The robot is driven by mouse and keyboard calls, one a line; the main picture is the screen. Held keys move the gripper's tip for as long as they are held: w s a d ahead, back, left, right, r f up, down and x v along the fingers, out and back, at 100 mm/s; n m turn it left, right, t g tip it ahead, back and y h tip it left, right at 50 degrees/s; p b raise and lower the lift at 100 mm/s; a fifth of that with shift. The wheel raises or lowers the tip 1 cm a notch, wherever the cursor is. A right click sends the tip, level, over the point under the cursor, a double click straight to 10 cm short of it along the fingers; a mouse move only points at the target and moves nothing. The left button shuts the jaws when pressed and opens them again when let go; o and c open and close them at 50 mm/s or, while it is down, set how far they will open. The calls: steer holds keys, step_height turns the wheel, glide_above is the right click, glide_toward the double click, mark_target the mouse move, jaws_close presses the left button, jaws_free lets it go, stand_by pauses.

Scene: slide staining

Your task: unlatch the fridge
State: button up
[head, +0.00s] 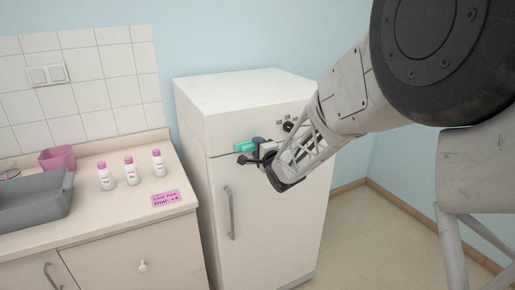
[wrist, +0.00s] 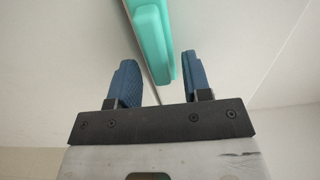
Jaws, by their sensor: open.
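The fridge (head: 270,220) is white and stands upright right of the counter, its doors shut. A teal latch (head: 242,146) sits at the seam between its upper and lower doors. In the wrist view the teal latch (wrist: 152,42) runs down from the top edge, and its lower end lies near the gap between my fingers. My gripper (head: 258,150) is at the front of the fridge, just right of the latch. In the wrist view my gripper (wrist: 160,80) shows two blue fingers apart, with no grip on the latch. Part of the latch is hidden by my gripper in the head view.
A long grey handle (head: 229,213) is on the lower door.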

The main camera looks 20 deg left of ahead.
steer(key=v, duration=0.7)
steer(key=shift+s+d, duration=0.1)
stand_by(0.5)
steer(key=s+d+r+n+g+h, duration=0.15)
steer(key=s+d+h, duration=0.25)
steer(key=d, duration=0.5)
steer(key=s+d+r+n+h, duration=0.1)
steer(key=s+d+r+h, duration=0.2)
steer(key=d, duration=0.7)
steer(key=s+d+r+n+g+h, duration=0.1)
steer(key=s+d+h, duration=0.35)
steer(key=d, duration=0.45)
steer(key=s+d+f+n+g, duration=0.1)
steer(key=s+d+g, duration=0.3)
steer(key=s, duration=1)
steer(key=s+d+n+g+h, duration=0.1)
steer(key=s+d+n+g, duration=0.2)
steer(key=s+d, duration=0.5)
steer(key=s+n, duration=0.1)
steer(key=s, duration=0.6)
steer(key=shift+f+g, duration=0.35)
steer(key=shift+f, duration=0.05)
steer(key=shift+d+n+h, duration=0.15)
steer(key=shift+n+h, duration=0.1)
steer(key=shift+c, duration=0.3)
